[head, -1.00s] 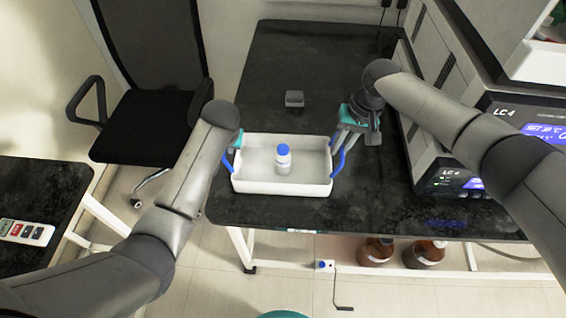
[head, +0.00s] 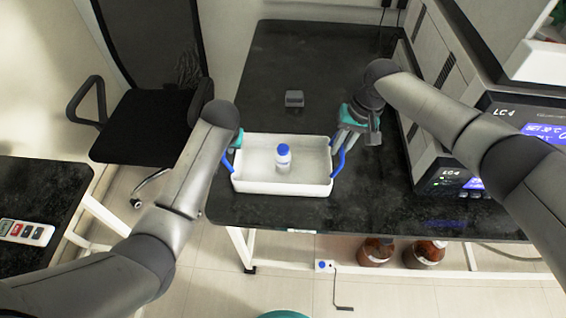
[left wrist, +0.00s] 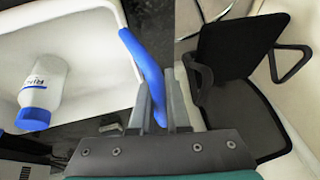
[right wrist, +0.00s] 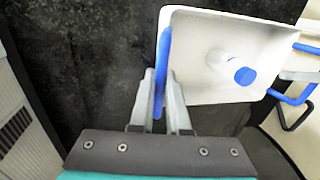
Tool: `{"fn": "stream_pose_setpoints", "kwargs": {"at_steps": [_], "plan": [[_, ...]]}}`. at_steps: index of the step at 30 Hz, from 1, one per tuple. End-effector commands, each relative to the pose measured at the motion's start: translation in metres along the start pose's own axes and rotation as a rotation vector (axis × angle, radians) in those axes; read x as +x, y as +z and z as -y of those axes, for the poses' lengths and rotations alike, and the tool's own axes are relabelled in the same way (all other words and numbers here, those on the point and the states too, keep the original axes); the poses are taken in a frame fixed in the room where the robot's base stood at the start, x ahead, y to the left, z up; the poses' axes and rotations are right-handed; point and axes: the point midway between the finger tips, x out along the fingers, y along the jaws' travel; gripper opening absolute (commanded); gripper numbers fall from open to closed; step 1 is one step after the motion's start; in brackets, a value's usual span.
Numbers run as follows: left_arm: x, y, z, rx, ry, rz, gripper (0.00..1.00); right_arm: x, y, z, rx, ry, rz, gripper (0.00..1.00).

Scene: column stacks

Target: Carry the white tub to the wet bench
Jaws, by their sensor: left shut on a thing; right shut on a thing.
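The white tub (head: 254,187) is at the front part of a black bench, with a blue handle at each end. A white bottle with a blue cap (head: 283,158) stands inside it; it also shows in the left wrist view (left wrist: 45,88) and the right wrist view (right wrist: 236,68). My left gripper (left wrist: 158,105) is shut on the tub's left blue handle (left wrist: 140,62). My right gripper (right wrist: 160,92) is shut on the right blue handle (right wrist: 163,60). I cannot tell whether the tub touches the bench top. In the head view my left fingers are mostly hidden by the arm.
A small grey block (head: 294,98) lies on the black bench (head: 330,55) behind the tub. LC-4 instruments (head: 455,178) stand at the right. A black chair (head: 150,125) is at the left, and another dark bench (head: 40,195) is at far left. Brown bottles (head: 375,250) stand below.

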Motion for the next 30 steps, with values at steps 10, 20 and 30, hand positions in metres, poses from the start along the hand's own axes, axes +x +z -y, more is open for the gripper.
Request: {"fn": "stream_pose_setpoints", "kwargs": {"at_steps": [10,20,30], "plan": [[-0.001,-0.001,0.001,-0.001,-0.002,-0.002,0.00,-0.001,-0.001,-0.001,0.001,0.001,-0.002,0.00],[-0.012,-0.005,0.004,-0.001,-0.003,-0.001,0.00,-0.014,-0.001,0.001,0.002,0.002,-0.002,0.00],[-0.038,-0.016,0.010,-0.001,-0.003,-0.001,0.00,-0.042,-0.001,0.007,0.002,0.002,-0.002,0.00]]}}
